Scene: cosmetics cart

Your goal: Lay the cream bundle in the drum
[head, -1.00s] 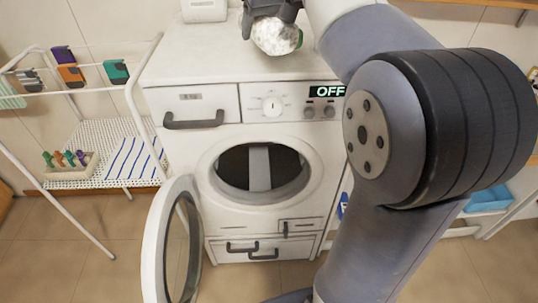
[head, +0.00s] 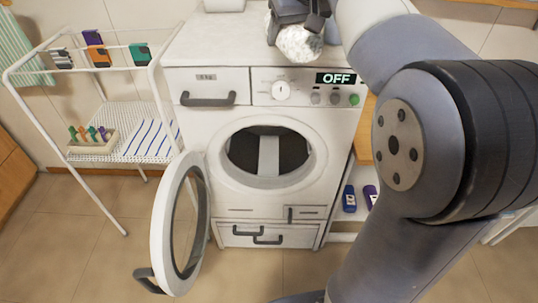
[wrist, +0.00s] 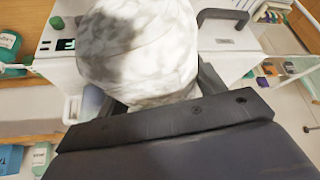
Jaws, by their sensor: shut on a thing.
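The cream bundle (head: 300,43) is a pale, mottled, rounded lump held by my gripper (head: 297,20) at the top of the head view, in front of the washer's top. The bundle (wrist: 140,50) fills the upper middle of the wrist view, against the dark jaws (wrist: 165,115), and hides much of the washer behind it. The drum (head: 285,153) is the dark round opening in the front of the white washer, with a grey vertical rib inside. It lies below the bundle. The washer door (head: 158,235) is swung open to the left.
A white drying rack (head: 95,108) with clips and a tray of coloured pegs (head: 92,137) stands at the left. Blue bottles (head: 349,198) stand on a low shelf at the right. The washer's display (head: 335,78) reads OFF. Floor in front is clear.

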